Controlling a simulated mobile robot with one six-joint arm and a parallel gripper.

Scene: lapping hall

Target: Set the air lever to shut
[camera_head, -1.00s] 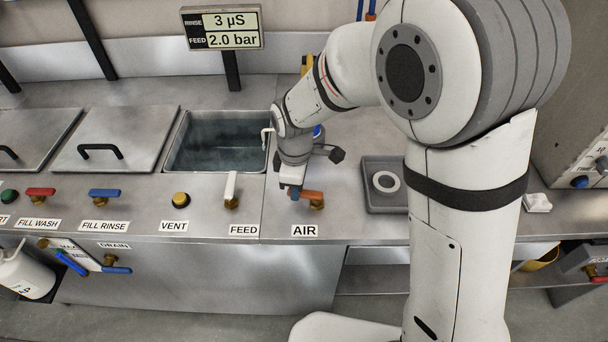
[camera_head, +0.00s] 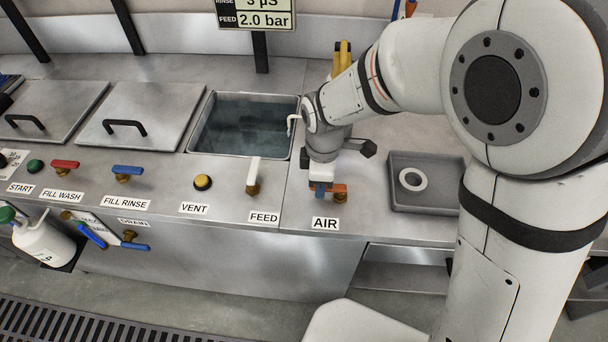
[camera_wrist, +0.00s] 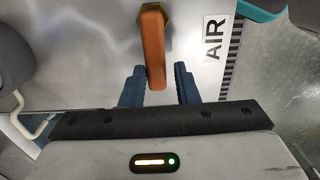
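The air lever (camera_head: 340,189) has an orange handle and stands behind the AIR label (camera_head: 325,223) on the counter. In the wrist view the lever (camera_wrist: 154,50) runs from its brass nut at the top down toward my gripper (camera_wrist: 158,70). The handle's free end lies between the two blue fingers, with a gap on each side. In the head view my gripper (camera_head: 320,187) points down at the left end of the handle and hides part of it.
The white feed lever (camera_head: 254,174) stands to the left, with the yellow vent button (camera_head: 203,182) beyond it. An open water tank (camera_head: 205,140) lies behind. A grey tray (camera_head: 428,206) with a white ring (camera_head: 412,179) sits to the right.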

